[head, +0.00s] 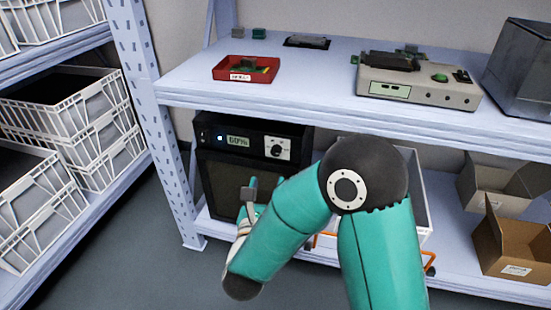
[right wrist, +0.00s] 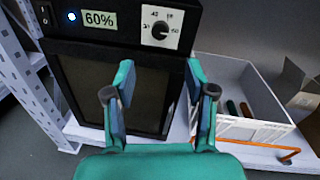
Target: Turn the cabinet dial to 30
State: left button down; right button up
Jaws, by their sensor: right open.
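The black cabinet (head: 245,165) stands on the lower shelf and also shows in the right wrist view (right wrist: 112,90). Its display (head: 238,140) reads 60% in the right wrist view (right wrist: 99,19). The dial (head: 277,150) is a dark knob on a pale panel with small numbers, right of the display; in the right wrist view (right wrist: 160,31) its numbers are too small to read surely. My right gripper (head: 251,190) is open and empty in front of the cabinet, below the dial and apart from it. In the right wrist view its spread fingers (right wrist: 158,82) point at the cabinet front. My left gripper is out of view.
Above the cabinet is a shelf top with a red tray (head: 247,78) and a grey device (head: 418,90). A grey bin (right wrist: 240,95) stands right of the cabinet, with an orange handle. A cardboard box (head: 515,245) lies farther right. Crates (head: 65,130) fill the left rack.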

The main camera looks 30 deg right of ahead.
aim_at(276, 154)
jog(key=b+x, duration=0.1)
jog(key=x, duration=1)
jog(key=shift+w+d, duration=0.1)
jog(key=shift+c, duration=0.3)
grip_shut()
jog(key=shift+d, duration=0.15)
